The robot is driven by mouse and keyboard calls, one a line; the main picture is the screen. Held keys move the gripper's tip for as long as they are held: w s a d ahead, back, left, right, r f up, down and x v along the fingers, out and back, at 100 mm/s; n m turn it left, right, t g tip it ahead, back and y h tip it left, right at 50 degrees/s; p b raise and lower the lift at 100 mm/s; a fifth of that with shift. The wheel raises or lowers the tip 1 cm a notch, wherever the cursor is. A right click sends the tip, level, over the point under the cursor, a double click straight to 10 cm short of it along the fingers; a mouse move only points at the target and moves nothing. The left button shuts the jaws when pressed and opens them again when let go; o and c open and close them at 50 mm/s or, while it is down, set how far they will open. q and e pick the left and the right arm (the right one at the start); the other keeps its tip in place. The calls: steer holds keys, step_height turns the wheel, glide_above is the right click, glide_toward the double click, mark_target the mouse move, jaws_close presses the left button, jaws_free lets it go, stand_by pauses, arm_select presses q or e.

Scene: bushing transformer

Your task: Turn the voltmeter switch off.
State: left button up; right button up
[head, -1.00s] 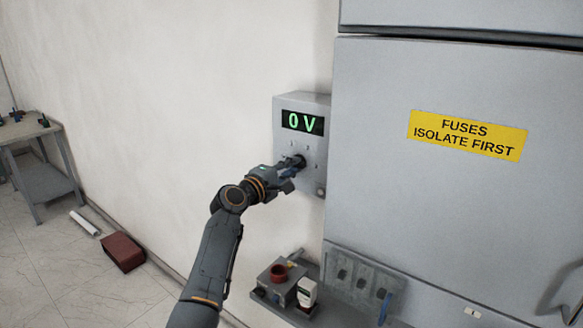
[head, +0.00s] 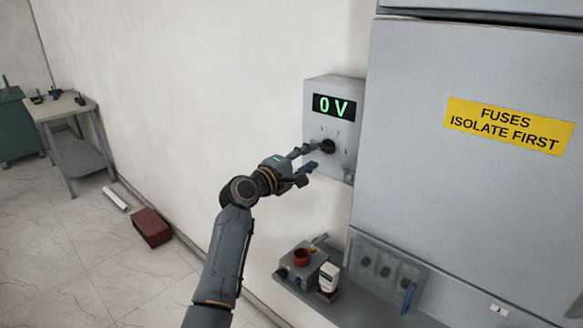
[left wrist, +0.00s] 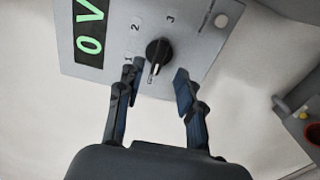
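The grey voltmeter box (head: 344,164) is on the wall, its green display (head: 334,106) reading 0 V. Its switch is a round black knob (head: 327,146) below the display. In the left wrist view the knob (left wrist: 158,52) has marks 1, 2 and 3 around it, and its pale pointer is turned toward my gripper, away from 3. My left gripper (head: 309,158) is open and empty in front of the box. In the left wrist view its fingers (left wrist: 156,75) are spread on either side of the knob, apart from it. My right gripper is not in view.
A grey cabinet (head: 440,210) with a yellow fuse sign (head: 509,124) stands close on the right. Below the voltmeter, a shelf holds a grey box with a red ring (head: 302,257) and a small white item (head: 329,278). A side table (head: 75,108) stands far left.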

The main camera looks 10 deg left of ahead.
arm_select(q)
steer(key=v, duration=0.7)
